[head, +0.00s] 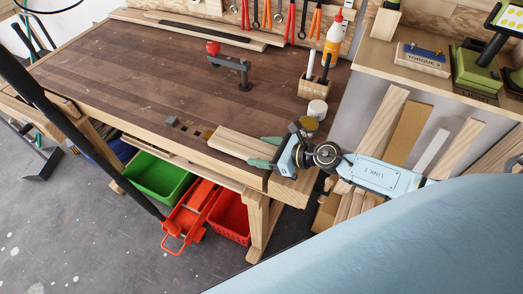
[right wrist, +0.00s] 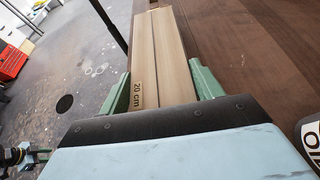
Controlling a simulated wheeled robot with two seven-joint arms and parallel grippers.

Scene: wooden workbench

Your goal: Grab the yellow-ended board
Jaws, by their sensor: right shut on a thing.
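Pale wooden boards (head: 238,143) lie side by side at the front edge of the workbench. The right wrist view shows a long seam between them, and one board (right wrist: 143,70) is marked "20 cm". My right gripper (head: 265,153) is at their right end, with its green fingers on either side. It is shut on the boards (right wrist: 175,75); I cannot tell whether it bears on one or both. I cannot make out a yellow end, as the gripper covers the near end.
A black clamp with a red knob (head: 212,48) stands on the workbench (head: 130,70). A pen holder (head: 315,85) and a small round jar (head: 317,110) stand near the gripper. Several boards (head: 408,135) lean at the right. Green (head: 160,177) and red (head: 229,215) bins sit below.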

